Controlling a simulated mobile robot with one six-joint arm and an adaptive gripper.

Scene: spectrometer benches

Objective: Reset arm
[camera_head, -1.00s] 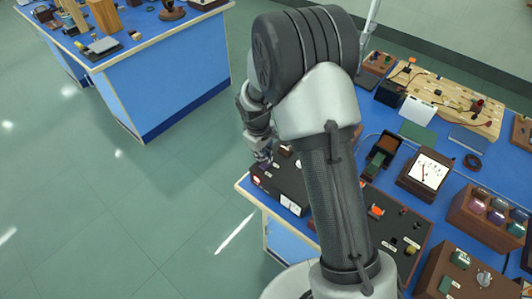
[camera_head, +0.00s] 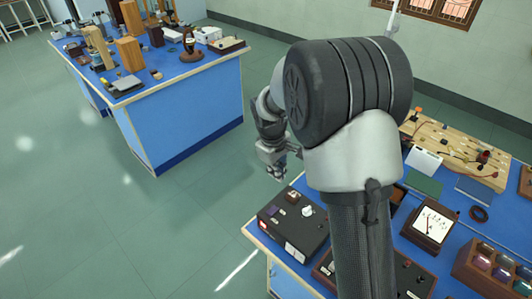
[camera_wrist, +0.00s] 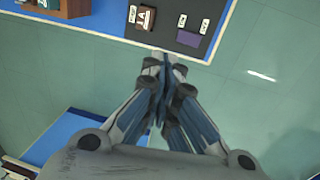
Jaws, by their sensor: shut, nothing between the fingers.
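My gripper (camera_head: 280,174) is at the end of my folded arm, above the front left corner of the near blue bench (camera_head: 262,238). In the wrist view my gripper (camera_wrist: 168,62) has its fingers together with nothing between them. A black instrument box (camera_head: 292,224) with a white knob and a purple patch on top sits on that bench below the gripper. Its dark top (camera_wrist: 170,16) also shows in the wrist view, past the fingertips. The gripper appears apart from the box. My arm hides part of the bench.
A second blue bench (camera_head: 185,112) with wooden blocks (camera_head: 130,54) stands at the back left. The green floor (camera_head: 120,230) between the benches is clear. A meter (camera_head: 433,222), a wooden circuit board (camera_head: 460,146) and a case of coloured items (camera_head: 492,268) crowd the near bench.

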